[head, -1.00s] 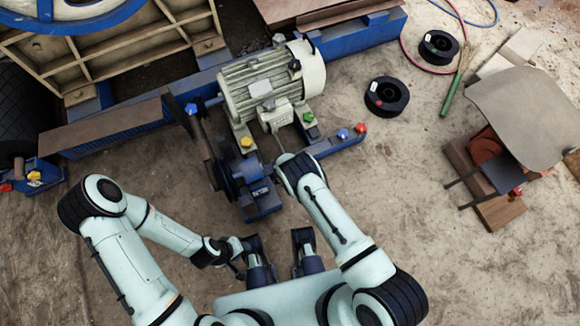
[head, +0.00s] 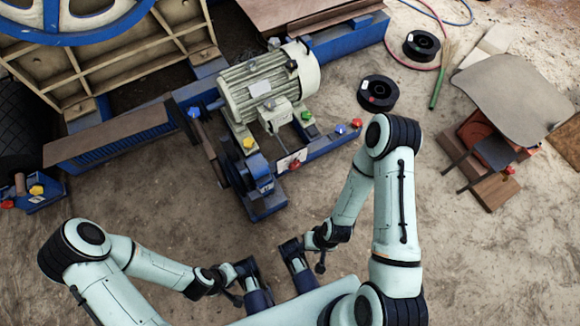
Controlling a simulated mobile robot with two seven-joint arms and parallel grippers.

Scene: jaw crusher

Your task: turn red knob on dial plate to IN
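A small red knob (head: 295,164) sits on a pale dial plate (head: 284,161) below the motor, beside the blue bracket. The plate's markings and the knob's setting are too small to read. My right gripper (head: 317,252) hangs below and right of this knob, clear of it, with its forearm folded back from a raised elbow. My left gripper (head: 229,284) is low in the picture, left of the right one and well away from the knob. Both grippers look empty, but the gap between their fingers is too small to judge.
A ribbed motor (head: 270,85) stands above the knob. Yellow (head: 248,143), green (head: 307,116), blue (head: 341,129) and another red knob (head: 356,123) are nearby. Black spools (head: 378,93) and a draped stool (head: 515,98) stand at right. Bare ground lies between grippers and machine.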

